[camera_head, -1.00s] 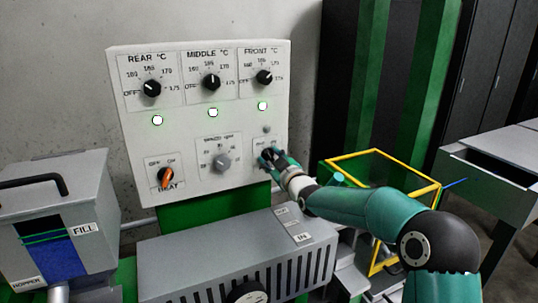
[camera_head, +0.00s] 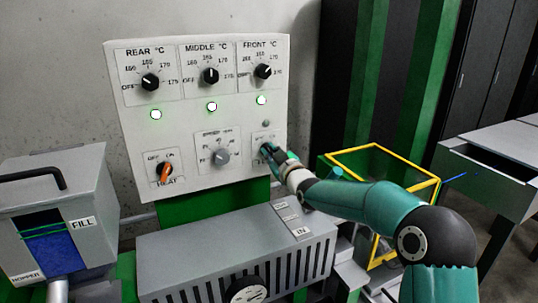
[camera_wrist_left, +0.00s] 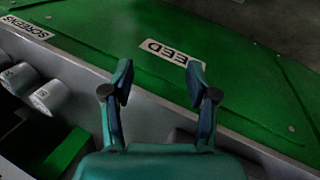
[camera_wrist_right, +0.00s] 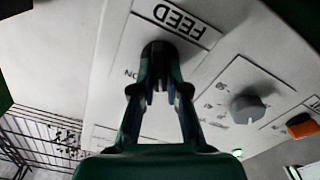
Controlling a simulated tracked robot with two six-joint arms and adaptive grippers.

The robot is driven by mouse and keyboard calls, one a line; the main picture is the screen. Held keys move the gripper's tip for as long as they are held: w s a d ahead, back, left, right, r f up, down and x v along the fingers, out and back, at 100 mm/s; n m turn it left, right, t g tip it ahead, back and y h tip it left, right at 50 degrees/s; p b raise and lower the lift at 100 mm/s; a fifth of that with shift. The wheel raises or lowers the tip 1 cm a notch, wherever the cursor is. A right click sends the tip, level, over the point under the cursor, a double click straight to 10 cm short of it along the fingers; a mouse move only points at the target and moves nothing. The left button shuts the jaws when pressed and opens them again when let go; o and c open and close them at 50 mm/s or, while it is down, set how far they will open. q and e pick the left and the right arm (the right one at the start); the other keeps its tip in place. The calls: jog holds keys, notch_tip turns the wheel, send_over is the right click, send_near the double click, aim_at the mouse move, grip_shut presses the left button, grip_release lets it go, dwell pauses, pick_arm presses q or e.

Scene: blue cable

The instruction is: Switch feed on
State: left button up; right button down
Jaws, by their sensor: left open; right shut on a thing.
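The control panel (camera_head: 135,65) stands upright in the head view. Its FEED switch (camera_wrist_right: 158,50) is a dark knob under the FEED label (camera_wrist_right: 178,20) in the right wrist view. My right gripper (camera_head: 268,152) is at the panel's lower right; its fingers (camera_wrist_right: 161,80) are shut on the knob, hiding part of it. The knob's pointer is hidden, so its setting cannot be read. The small lamp (camera_head: 266,124) above the switch looks grey and unlit. My left gripper (camera_wrist_left: 158,80) is open and empty above a green surface with a partly hidden label ending in "EED".
The orange HEAT switch (camera_head: 165,174), the grey speed knob (camera_head: 221,156) and several black temperature knobs share the panel. Three lamps (camera_head: 212,106) glow. A vented grey housing (camera_head: 235,255) sits below, the hopper (camera_head: 65,215) at left, a yellow-framed guard (camera_head: 385,152) at right.

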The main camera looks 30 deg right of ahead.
jog(key=m+b, duration=0.3)
jog(key=b, duration=0.1)
jog(key=shift+f+m, duration=0.2)
jog(key=shift+m, duration=0.2)
jog(key=shift+d+r+m+b, duration=0.15)
jog(key=shift+m+b, duration=0.9)
jog(key=shift+m, duration=0.65)
jog(key=c, duration=1.2)
grip_release()
jog(key=shift+s+r, duration=0.1)
jog(key=s, duration=1.1)
jog(key=shift+s+a, duration=0.35)
